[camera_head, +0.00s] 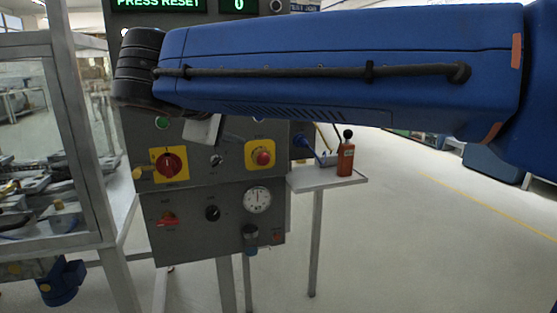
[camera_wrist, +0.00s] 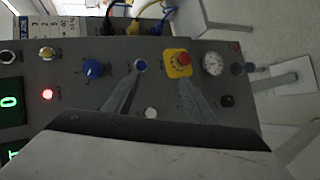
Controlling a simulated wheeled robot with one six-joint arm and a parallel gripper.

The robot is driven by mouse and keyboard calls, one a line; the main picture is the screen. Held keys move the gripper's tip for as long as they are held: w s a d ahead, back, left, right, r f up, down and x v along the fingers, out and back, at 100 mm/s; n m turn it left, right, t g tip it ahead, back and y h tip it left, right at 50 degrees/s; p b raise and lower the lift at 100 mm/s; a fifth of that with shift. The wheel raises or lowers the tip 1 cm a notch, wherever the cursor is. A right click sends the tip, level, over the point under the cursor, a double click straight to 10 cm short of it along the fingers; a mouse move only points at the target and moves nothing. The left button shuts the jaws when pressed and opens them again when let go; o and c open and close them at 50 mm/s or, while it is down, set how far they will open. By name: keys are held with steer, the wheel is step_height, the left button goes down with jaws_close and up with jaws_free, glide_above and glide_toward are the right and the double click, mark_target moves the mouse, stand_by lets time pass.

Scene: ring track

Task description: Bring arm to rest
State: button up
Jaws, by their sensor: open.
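My arm is blue and stretches level across the top of the head view, in front of the grey control panel (camera_head: 215,221). My gripper is mostly hidden behind the arm in the head view. In the wrist view my gripper (camera_wrist: 160,78) is open, with two thin fingers apart and nothing between them. The fingers point toward the panel, which appears turned sideways there, and the gap to it cannot be judged. The red emergency button (camera_wrist: 182,58) on its yellow plate lies just beyond the right finger. A blue button (camera_wrist: 140,66) lies near the left finger.
The panel's screen (camera_head: 158,4) reads "PRESS RESET". A red rotary switch (camera_head: 170,165) and a gauge (camera_head: 257,198) are on its front. A small side table (camera_head: 310,182) bears an orange control box (camera_head: 345,159). A glazed cabinet (camera_head: 103,210) stands left; floor is clear at right.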

steer(key=s+d+f+m+g, duration=0.1)
steer(key=d+f+m+g, duration=0.1)
steer(key=d+f, duration=0.5)
steer(key=s+d+f+m+g, duration=0.1)
steer(key=d+f+g, duration=0.15)
steer(key=d, duration=0.75)
steer(key=s+d+f+m+g, duration=0.1)
steer(key=d+f+m, duration=0.1)
steer(key=d+f, duration=0.55)
steer(key=s+d+f+m+g+y, duration=0.1)
steer(key=s+d+f+m, duration=0.3)
steer(key=s+f, duration=0.5)
steer(key=s+d+f+m+g+y, duration=0.1)
steer(key=s+d+f+m, duration=0.3)
steer(key=s+d+f, duration=0.5)
steer(key=shift+s+y, duration=0.15)
steer(key=shift+y, duration=0.65)
steer(key=shift+r, duration=0.1)
steer(key=shift+c, duration=0.4)
